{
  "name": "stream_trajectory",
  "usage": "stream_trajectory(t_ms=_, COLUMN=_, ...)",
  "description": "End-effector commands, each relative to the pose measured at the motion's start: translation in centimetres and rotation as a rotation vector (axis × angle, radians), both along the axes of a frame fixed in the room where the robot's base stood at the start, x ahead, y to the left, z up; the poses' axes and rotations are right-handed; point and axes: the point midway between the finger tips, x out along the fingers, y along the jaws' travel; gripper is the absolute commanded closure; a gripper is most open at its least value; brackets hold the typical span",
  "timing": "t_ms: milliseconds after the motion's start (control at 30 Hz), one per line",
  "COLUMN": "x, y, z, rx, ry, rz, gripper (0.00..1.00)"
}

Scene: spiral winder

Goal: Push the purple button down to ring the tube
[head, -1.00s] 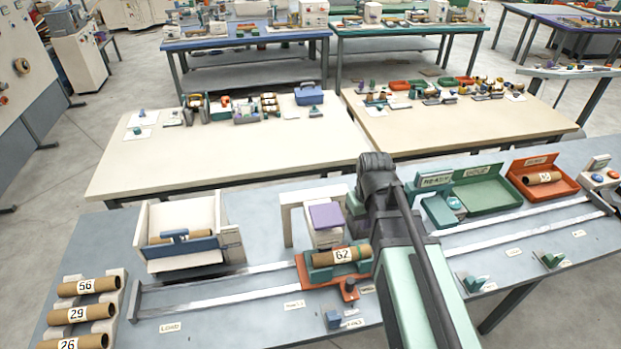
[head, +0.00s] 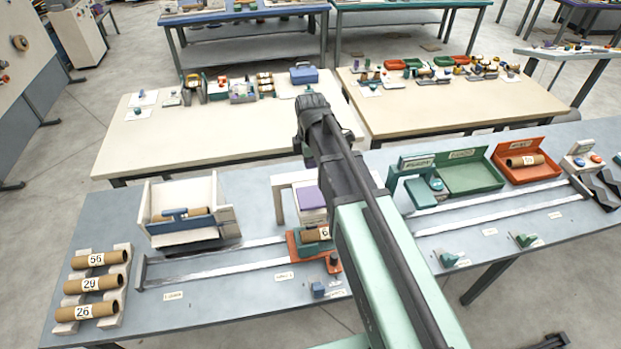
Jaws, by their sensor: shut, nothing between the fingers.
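The purple button (head: 312,198) is a flat purple block on top of a white press stand (head: 279,207), left of centre on the near bench. My arm covers its right side. Under it, a brown cardboard tube (head: 314,234) lies in an orange carriage (head: 294,245) on the rail. My arm rises from the bottom right to a dark joint just behind the press stand in the picture. I cannot make out my gripper's fingers in this view.
A rack at the left holds tubes 56, 29 and 26 (head: 88,312). A white box (head: 158,199) stands behind the rail's left part. At the right are a green tray (head: 471,181), an orange tray (head: 549,171) and a small button panel (head: 585,155).

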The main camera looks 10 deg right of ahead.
Motion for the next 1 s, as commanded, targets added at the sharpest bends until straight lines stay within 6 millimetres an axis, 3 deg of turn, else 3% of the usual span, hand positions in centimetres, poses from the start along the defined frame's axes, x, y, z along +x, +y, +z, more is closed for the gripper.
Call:
stream_trajectory(t_ms=600, x=0.0, y=0.0, z=-12.8, rx=0.0, ry=0.0, rz=-0.001, gripper=1.0)
stream_trajectory(t_ms=1000, x=0.0, y=0.0, z=-13.3, rx=0.0, ry=0.0, rz=-0.001, gripper=1.0)
